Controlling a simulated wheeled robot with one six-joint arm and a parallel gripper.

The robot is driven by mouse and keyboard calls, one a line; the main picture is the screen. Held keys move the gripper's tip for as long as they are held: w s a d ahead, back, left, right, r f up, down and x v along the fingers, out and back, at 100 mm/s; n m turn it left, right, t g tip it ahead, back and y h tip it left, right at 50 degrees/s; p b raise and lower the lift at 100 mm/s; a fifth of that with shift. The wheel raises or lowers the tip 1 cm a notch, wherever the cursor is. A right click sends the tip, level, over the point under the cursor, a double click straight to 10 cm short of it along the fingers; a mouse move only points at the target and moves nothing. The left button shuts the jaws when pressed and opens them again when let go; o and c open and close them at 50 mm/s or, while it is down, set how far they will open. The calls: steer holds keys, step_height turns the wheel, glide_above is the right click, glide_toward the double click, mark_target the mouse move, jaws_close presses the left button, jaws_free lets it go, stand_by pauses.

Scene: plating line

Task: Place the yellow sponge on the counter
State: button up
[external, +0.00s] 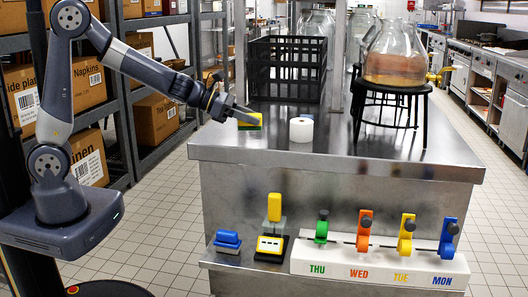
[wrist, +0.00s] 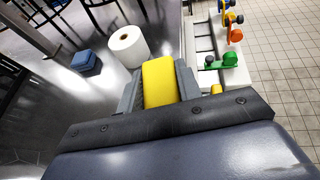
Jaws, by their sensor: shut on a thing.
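The yellow sponge (external: 251,119) has a green underside and is at the left front part of the steel counter (external: 345,158). My gripper (external: 243,115) is shut on it, coming in from the left. In the wrist view the yellow sponge (wrist: 160,82) lies between both jaws of my gripper (wrist: 158,88). I cannot tell whether its underside touches the counter or hangs just above it.
A white roll (external: 301,130) stands to the right of the sponge. A black crate (external: 287,72) is behind. A glass jar (external: 397,52) sits on a black stand (external: 424,110). A blue block (wrist: 84,60) lies on the counter. A lower shelf holds a coloured-clip rack (external: 378,262).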

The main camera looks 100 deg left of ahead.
steer(key=s+a+r+n+y+p, duration=0.1)
steer(key=s+a+r+p, duration=0.1)
steer(key=a, duration=0.3)
steer(key=s+a+r+n+y+p, duration=0.1)
steer(key=s+a+r, duration=0.15)
steer(key=a, duration=0.25)
steer(key=b, duration=0.2)
glide_above(245, 133)
steer(key=shift+g, duration=0.4)
steer(key=f, duration=0.5)
steer(key=shift+s+a+f, duration=0.1)
steer(key=shift+a+f, duration=0.1)
steer(key=shift+f, duration=0.1)
steer(key=shift+f+b, duration=0.45)
steer(key=shift+f, duration=1.55)
steer(key=shift+f, duration=0.15)
steer(key=o, duration=0.9)
steer(key=shift+o, duration=0.2)
